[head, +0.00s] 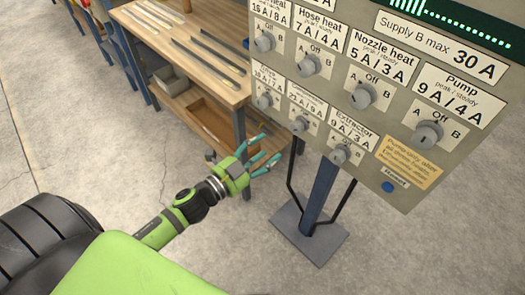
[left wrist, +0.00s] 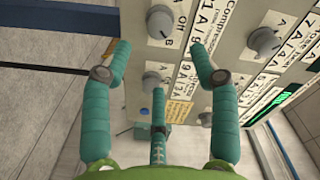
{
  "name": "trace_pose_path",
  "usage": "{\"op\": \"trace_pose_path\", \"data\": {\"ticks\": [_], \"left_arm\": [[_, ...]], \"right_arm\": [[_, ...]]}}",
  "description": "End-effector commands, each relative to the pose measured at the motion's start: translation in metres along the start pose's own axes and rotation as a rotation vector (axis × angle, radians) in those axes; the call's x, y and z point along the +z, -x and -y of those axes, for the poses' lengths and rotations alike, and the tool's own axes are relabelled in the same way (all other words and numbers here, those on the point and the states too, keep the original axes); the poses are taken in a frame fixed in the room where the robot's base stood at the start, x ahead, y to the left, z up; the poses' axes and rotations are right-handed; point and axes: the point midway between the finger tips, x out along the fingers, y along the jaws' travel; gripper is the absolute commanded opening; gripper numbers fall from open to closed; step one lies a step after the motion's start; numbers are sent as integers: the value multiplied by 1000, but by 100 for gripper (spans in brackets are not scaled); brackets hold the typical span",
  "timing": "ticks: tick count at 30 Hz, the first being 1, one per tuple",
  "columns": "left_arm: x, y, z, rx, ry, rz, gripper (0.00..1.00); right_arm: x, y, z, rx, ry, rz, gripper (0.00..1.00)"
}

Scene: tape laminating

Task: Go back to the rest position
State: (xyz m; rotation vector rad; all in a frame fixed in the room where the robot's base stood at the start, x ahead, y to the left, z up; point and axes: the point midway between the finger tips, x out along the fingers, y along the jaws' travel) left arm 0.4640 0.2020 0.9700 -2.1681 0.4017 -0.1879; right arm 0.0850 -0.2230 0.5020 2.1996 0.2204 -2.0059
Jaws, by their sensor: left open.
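My left gripper (head: 266,156) is green with teal fingers, and its arm comes in from the lower left of the head view. Its fingers are spread and hold nothing. It is in front of the lower left part of a grey control panel (head: 400,185) and looks apart from it. In the left wrist view the gripper (left wrist: 160,62) shows its fingers apart, with panel knobs beyond them. My right gripper is not in view.
The panel carries several knobs, among them Pump (head: 428,134) and Extractor (head: 340,154), and a blue button (head: 388,187). It stands on a post with a flat base (head: 310,235). A wooden workbench (head: 180,45) is behind left. Concrete floor (head: 80,130) is clear at left.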

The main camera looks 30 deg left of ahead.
Motion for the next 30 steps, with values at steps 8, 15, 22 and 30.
{"op": "trace_pose_path", "data": {"ticks": [8,15,22,30], "left_arm": [[0,0,0,0,0,0,60],[45,5,-35,44,84,122,60],[154,56,-153,175,331,479,60],[217,176,-308,353,607,920,60]], "right_arm": [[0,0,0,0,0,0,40],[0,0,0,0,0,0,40],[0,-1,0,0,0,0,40],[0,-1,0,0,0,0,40]]}}
